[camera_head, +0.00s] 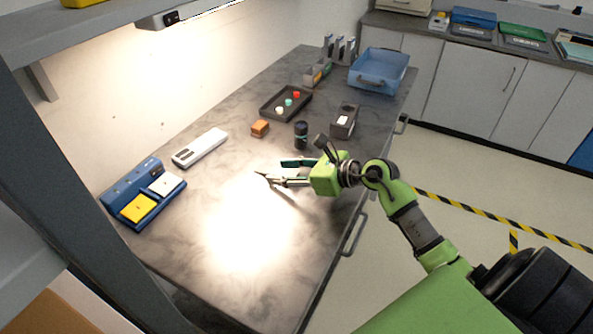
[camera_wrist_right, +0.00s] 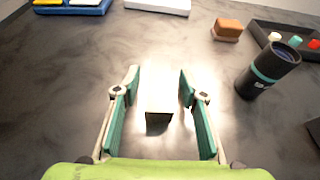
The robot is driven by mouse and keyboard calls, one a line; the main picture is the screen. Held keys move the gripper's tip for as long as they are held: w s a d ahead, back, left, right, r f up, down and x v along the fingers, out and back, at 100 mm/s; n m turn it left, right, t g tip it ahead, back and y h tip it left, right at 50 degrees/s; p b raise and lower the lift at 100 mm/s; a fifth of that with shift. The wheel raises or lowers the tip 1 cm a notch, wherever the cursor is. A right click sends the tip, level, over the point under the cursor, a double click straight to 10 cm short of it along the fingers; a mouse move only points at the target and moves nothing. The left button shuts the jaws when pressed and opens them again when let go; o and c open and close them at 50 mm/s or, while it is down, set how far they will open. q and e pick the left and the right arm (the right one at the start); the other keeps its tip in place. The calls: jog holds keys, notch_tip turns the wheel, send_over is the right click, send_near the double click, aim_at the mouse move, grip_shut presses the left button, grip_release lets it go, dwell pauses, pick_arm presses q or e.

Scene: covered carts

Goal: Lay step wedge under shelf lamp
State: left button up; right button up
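A small block (camera_wrist_right: 158,100) with a pale top and a dark near face, which looks like the step wedge, sits between the fingers in the right wrist view. My right gripper (camera_head: 272,169) is open over the worktop, its two teal-padded fingers (camera_wrist_right: 158,82) on either side of the block with gaps. In the head view the gripper hides the block. The shelf lamp (camera_head: 168,19) is under the shelf at upper left. Its bright pool of light (camera_head: 248,228) falls on the worktop, in front of and left of the gripper. My left gripper is out of view.
A blue device with yellow and white pads (camera_head: 119,190), a white bar-shaped device (camera_head: 200,148), an orange block (camera_head: 260,128), a dark cylinder (camera_head: 301,135), a black tray (camera_head: 270,106), a grey holder (camera_head: 343,121) and a blue bin (camera_head: 380,70) stand around. The lit area is clear.

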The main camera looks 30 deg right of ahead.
jog(key=b+v, duration=0.2)
jog(key=v, duration=0.8)
jog(key=shift+s+d, duration=0.2)
jog(key=shift+s, duration=0.05)
jog(key=shift+s+d+r, duration=0.35)
jog(key=shift+s, duration=0.2)
